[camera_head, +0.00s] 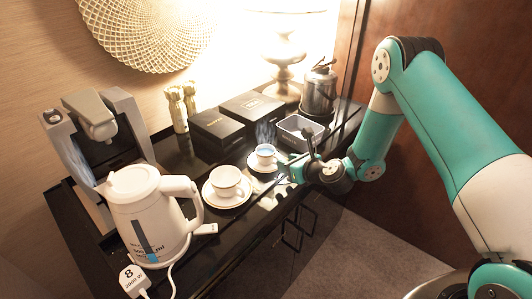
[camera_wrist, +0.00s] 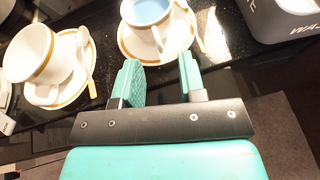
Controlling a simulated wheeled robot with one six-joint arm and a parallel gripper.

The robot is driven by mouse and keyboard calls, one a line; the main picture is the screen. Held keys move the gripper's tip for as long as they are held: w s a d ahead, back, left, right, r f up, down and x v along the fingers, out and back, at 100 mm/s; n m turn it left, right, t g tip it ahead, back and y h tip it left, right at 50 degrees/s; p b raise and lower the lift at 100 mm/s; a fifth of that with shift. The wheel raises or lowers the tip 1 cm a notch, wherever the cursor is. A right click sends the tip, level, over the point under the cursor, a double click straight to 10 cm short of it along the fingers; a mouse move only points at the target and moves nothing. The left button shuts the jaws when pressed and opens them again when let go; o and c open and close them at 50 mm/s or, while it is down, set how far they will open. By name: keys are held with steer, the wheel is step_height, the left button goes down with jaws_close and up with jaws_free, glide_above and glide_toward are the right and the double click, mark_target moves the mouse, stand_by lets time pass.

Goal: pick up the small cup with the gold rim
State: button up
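The small white cup (camera_head: 265,152) holds something blue and stands upright on a white saucer (camera_head: 257,166). In the wrist view the same cup (camera_wrist: 144,28) is at the top centre, partly cut off, on its gold-lined saucer (camera_wrist: 186,42). A larger white cup (camera_head: 226,183) stands to its left on its own saucer; it also shows in the wrist view (camera_wrist: 34,52) with a gold rim. My gripper (camera_wrist: 160,70) is open and empty, its fingertips near the small cup's saucer. In the head view my gripper (camera_head: 291,181) is at the counter's front edge.
A white kettle (camera_head: 147,215) and a coffee machine (camera_head: 95,125) stand at the left. Black boxes (camera_head: 217,128) are behind the cups. A grey tray (camera_head: 299,131) and a metal pot (camera_head: 319,92) stand behind my gripper. A spoon (camera_wrist: 84,48) lies on the larger cup's saucer.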

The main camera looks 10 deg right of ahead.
mark_target(268, 158)
steer(key=shift+p+x, duration=0.6)
steer(key=shift+x, duration=1.2)
steer(key=shift+f, duration=0.1)
jaws_close()
steer(key=shift+r, duration=0.2)
